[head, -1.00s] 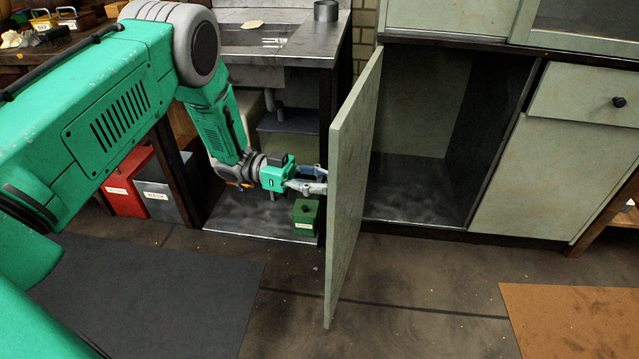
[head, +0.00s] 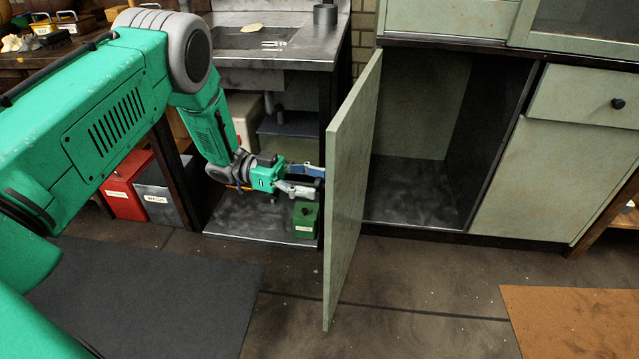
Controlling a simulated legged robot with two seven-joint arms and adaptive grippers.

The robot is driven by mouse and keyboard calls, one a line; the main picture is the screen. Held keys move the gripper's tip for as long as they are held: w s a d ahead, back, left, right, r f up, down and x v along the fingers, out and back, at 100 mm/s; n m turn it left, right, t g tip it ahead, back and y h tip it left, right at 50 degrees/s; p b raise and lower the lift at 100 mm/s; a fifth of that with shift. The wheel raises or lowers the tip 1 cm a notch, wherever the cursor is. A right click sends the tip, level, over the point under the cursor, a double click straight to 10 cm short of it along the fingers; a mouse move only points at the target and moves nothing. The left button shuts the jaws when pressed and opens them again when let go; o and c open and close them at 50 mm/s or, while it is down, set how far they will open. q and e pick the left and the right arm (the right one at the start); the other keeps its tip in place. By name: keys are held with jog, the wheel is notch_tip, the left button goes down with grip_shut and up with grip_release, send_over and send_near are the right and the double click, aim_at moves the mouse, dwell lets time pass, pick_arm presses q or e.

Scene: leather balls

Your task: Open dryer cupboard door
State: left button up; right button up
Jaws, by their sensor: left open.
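The pale green cupboard door (head: 350,200) stands swung out toward me, seen nearly edge-on. The cupboard interior (head: 412,190) behind it is open to view and looks empty. My left gripper (head: 318,180) is open at the left of the door, at about its mid height. Its fingers point right toward the door's outer face, and a dark part, perhaps the door's handle, is at the fingertips. I cannot tell whether the fingers touch it. My right gripper is not in view.
A small green box (head: 305,219) sits on the metal shelf just below my left gripper. A drawer (head: 585,95) and a shut panel (head: 535,180) are right of the opening. A dark mat (head: 150,295) and a brown mat (head: 570,318) lie on the floor.

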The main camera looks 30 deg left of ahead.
pick_arm(q)
jog(key=s+a, duration=0.1)
jog(key=a, duration=0.9)
jog(key=shift+s+a+f, duration=0.15)
jog(key=shift+s, duration=0.2)
